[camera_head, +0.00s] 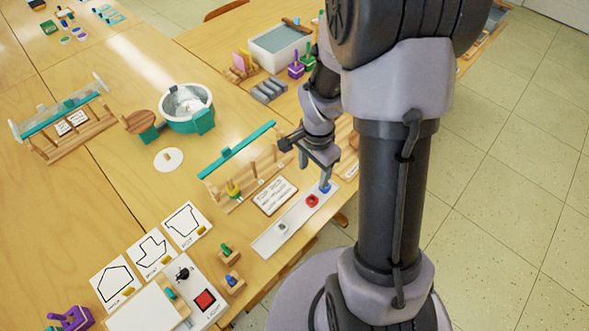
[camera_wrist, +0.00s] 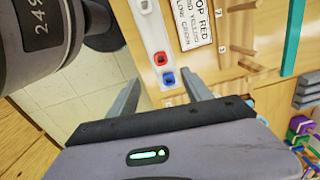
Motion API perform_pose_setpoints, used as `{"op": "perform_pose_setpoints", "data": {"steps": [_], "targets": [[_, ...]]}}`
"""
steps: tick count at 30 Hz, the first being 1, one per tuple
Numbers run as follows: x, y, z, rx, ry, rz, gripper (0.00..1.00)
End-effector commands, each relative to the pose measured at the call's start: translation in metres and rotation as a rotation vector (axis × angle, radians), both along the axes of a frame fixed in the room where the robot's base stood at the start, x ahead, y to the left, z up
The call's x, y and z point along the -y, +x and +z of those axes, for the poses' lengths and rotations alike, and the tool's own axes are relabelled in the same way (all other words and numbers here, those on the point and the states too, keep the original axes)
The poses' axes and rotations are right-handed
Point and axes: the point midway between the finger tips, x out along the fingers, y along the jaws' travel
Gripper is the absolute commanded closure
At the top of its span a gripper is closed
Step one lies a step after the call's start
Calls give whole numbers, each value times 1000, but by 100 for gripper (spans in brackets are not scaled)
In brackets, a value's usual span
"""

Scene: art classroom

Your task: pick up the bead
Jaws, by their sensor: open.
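A red bead (camera_head: 312,200) sits on a white strip tray (camera_head: 268,243), between a blue bead (camera_head: 325,187) and a whitish bead (camera_head: 281,226). In the wrist view the red bead (camera_wrist: 160,58) lies just beyond the blue bead (camera_wrist: 168,78). My gripper (camera_head: 317,172) hangs above the tray's far end, close to the blue bead. Its open fingers (camera_wrist: 160,77) appear either side of the blue bead in the wrist view; nothing is held. A peg rack (camera_head: 215,199) has yellow and green beads (camera_head: 232,189) on one peg.
A sign card (camera_head: 274,196) reading "TOP RED" lies between rack and tray. The rack's teal bar (camera_head: 237,150) stands up behind it. Wooden blocks (camera_head: 228,252) and a red-button panel (camera_head: 205,300) are in front. The table edge and tiled floor are just right of the tray.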

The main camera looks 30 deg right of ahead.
Motion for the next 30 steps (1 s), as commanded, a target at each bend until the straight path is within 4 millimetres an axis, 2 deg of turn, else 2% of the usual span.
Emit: {"op": "perform_pose_setpoints", "data": {"steps": [1,3,6,9,16,22,28,30], "targets": [[-1,-1,-22,-5,2,1,42],[-1,-1,-45,-4,1,2,42],[-1,-1,-74,-5,2,2,42],[-1,-1,-93,-3,1,3,42],[-2,-1,-115,-1,1,3,42],[-4,-1,-154,-3,1,3,42],[-4,0,-153,-1,1,3,42],[-4,0,-153,-1,1,4,54]]}}
